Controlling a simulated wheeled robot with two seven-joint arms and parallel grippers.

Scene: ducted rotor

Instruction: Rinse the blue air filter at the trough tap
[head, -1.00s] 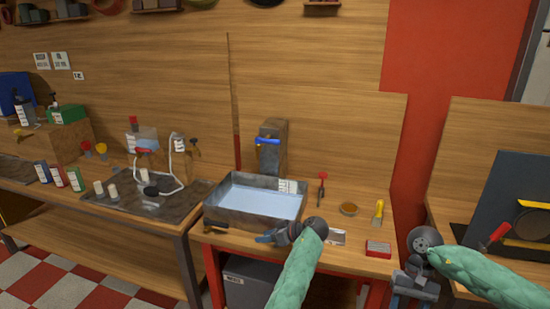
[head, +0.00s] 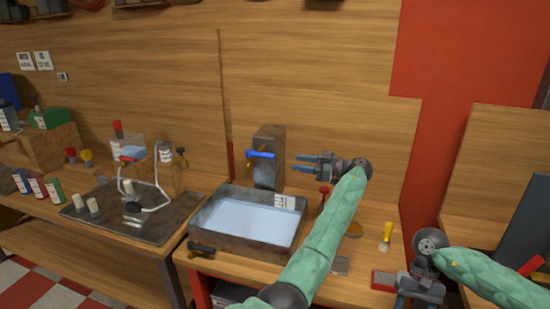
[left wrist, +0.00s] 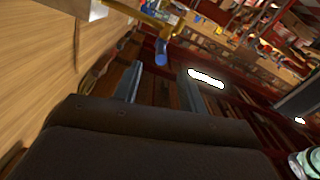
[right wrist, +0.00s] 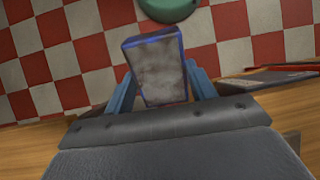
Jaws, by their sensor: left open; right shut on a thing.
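The blue air filter (right wrist: 157,68), a block with a blue frame and a dirty grey face, is between my right gripper's fingers (right wrist: 160,85) in the right wrist view. The filter is not visible in the head view, where the right gripper (head: 418,290) is low at the right, beside the bench. The trough (head: 240,255) holds pale water. The tap (head: 268,160) stands behind it, with a blue lever (head: 261,154). My left gripper (head: 308,166) is open and empty, right of the tap, pointing at it. A blue part, probably the lever (left wrist: 161,52), shows beyond its fingers in the left wrist view.
A dark tool (head: 201,249) lies by the trough's front left corner. A dark tray (head: 150,225) with bottles stands left. Wooden panel (head: 330,100) rises behind.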

